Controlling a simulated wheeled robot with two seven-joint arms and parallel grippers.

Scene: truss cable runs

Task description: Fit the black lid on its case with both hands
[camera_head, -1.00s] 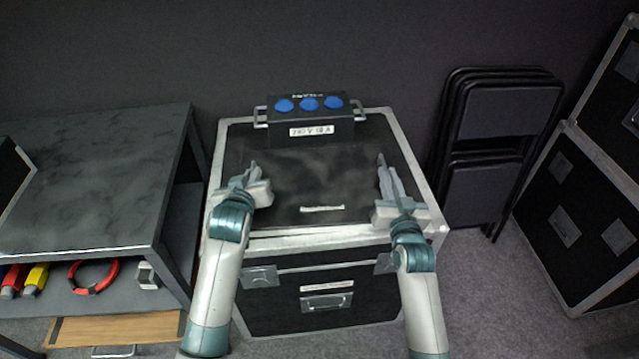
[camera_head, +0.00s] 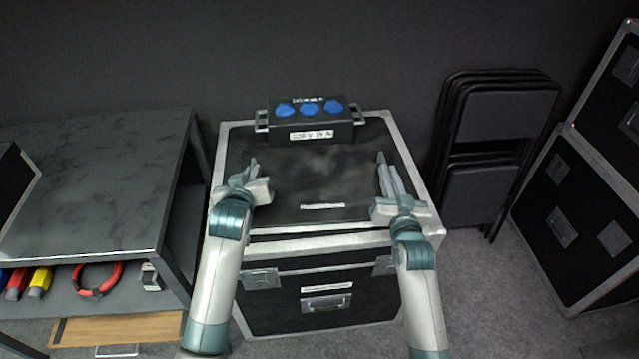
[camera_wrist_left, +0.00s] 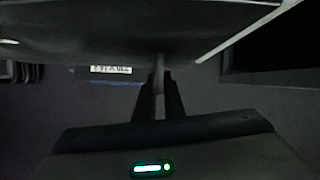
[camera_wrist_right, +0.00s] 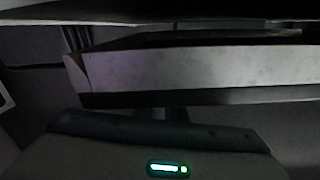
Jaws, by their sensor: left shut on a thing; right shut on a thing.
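The black lid (camera_head: 305,175) is a dark flat panel with a white label on its near edge. In the head view it appears over the top of the metal-edged black case (camera_head: 325,241). My left gripper (camera_head: 253,168) is shut on its left side and my right gripper (camera_head: 383,165) on its right side. In the left wrist view a dark surface, seemingly the lid (camera_wrist_left: 120,35), is above my left gripper (camera_wrist_left: 158,72). The right wrist view shows a pale metal edge close by; its fingertips are hidden. I cannot tell how large any gap under the lid is.
A black box with blue sockets (camera_head: 315,127) stands behind the lid. A grey bench (camera_head: 95,190) with tools on its shelf is at the left. Folded chairs (camera_head: 490,150) and more cases (camera_head: 575,225) are at the right.

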